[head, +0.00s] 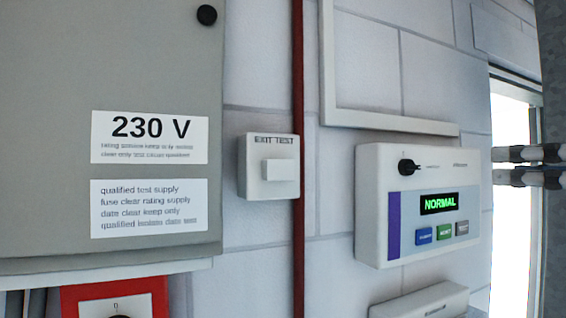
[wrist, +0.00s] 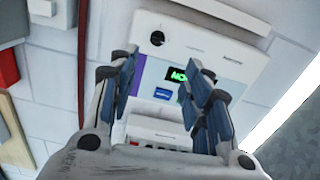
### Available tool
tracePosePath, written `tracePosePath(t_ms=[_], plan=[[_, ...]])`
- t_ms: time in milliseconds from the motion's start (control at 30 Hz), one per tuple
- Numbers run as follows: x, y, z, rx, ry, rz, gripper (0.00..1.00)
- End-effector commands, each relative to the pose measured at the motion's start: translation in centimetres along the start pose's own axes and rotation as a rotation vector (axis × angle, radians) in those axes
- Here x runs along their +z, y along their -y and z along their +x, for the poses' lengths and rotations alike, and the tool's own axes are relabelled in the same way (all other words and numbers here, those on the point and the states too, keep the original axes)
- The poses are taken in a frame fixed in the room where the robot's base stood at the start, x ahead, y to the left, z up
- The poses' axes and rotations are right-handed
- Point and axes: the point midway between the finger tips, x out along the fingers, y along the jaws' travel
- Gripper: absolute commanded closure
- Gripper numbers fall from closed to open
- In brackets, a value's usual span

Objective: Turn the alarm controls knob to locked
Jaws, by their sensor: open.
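The alarm controls panel (head: 425,247) is a white wall box with a grey face, a purple stripe and a green display reading NORMAL. Its black knob (head: 408,165) sits at the upper left of the face; its pointer seems to point right. The markings beside it are too small to read. In the wrist view the knob (wrist: 157,38) shows as a dark disc beyond my gripper (wrist: 165,72). My gripper is open and empty, apart from the knob. Its fingers cover parts of the panel's display and buttons.
Blue, green and grey buttons (head: 445,233) sit below the display. A white EXIT TEST box (head: 269,166) and a red pipe (head: 298,120) are left of the panel. A grey 230 V cabinet (head: 50,120) stands further left. Another white box (head: 420,302) is below the panel.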

Motion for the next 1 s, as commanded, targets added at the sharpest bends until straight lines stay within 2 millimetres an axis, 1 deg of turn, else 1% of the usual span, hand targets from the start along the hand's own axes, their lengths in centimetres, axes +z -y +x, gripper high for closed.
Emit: tracePosePath(t_ms=[33,100,167,267,367,800,900,1000], plan=[[0.1,-0.1,-0.7,-0.003,-0.006,0.031,0.55],[0.1,-0.2,-0.9,-0.001,-0.010,0.058,0.55],[0.1,-0.3,-0.7,0.002,-0.011,0.067,0.55],[0.1,-0.3,0.6,0.006,-0.010,0.067,0.55],[0.1,-0.4,2.4,0.008,-0.011,0.066,0.55],[0.0,-0.4,11.9,0.008,-0.010,0.067,0.55],[-0.1,-0.3,13.7,0.005,-0.011,0.066,0.55],[0.0,-0.3,15.0,0.004,-0.011,0.065,0.55]])
